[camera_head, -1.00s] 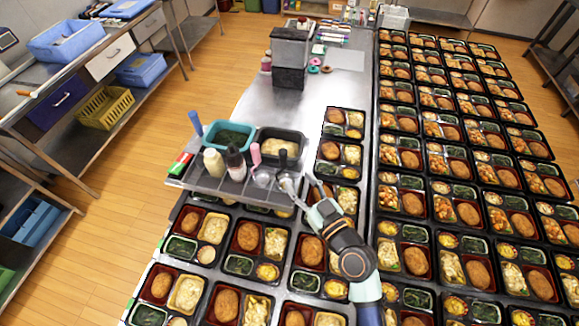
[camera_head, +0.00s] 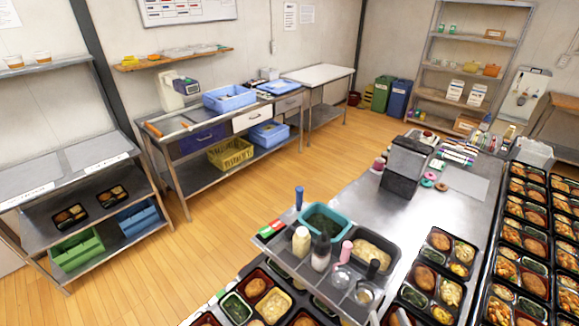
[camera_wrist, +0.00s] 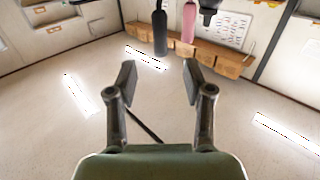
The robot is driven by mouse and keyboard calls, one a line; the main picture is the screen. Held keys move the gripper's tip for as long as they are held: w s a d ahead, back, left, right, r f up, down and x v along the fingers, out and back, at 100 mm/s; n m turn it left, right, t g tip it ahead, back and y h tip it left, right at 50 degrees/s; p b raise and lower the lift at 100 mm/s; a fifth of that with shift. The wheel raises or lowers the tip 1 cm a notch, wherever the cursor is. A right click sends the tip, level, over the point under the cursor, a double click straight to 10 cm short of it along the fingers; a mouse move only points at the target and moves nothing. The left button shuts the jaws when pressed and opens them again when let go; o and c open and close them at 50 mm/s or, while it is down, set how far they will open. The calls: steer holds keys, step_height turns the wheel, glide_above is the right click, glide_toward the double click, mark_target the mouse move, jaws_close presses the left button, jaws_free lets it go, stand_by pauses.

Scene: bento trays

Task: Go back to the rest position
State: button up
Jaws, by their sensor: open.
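My gripper (camera_wrist: 158,85) is open in the wrist view, with its two dark fingers apart and nothing between them. A dark handle (camera_wrist: 160,33) and a pink handle (camera_wrist: 189,22) show beyond the fingers at the top of the wrist view, clear of them. In the head view a pink-handled utensil (camera_head: 346,250) and a dark-handled utensil (camera_head: 372,269) stand in the grey holder (camera_head: 285,258). My arm is almost wholly below the head view's lower edge.
A teal container (camera_head: 346,216) and a dark container (camera_head: 394,249) with pale food stand behind the holder. Filled bento trays (camera_head: 438,268) lie to the right and below. A dark grey box-shaped device (camera_head: 400,187) stands farther back on the steel table. Open wooden floor (camera_head: 215,225) lies left.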

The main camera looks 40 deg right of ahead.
steer(key=w+a+r+n+t+y, duration=0.15)
steer(key=w+a+n+y, duration=0.25)
steer(key=w+a, duration=0.4)
steer(key=w+a+r+n+y, duration=0.3)
steer(key=w+a+y, duration=0.2)
steer(key=w+a, duration=0.3)
steer(key=a+r+n+g+y, duration=0.1)
steer(key=a+r+g+y, duration=0.2)
steer(key=a, duration=1.5)
step_height(320, 180, up, 22)
steer(key=h+p, duration=0.1)
steer(key=p, duration=2)
steer(key=shift+r, duration=0.25)
steer(key=shift+a, duration=0.1)
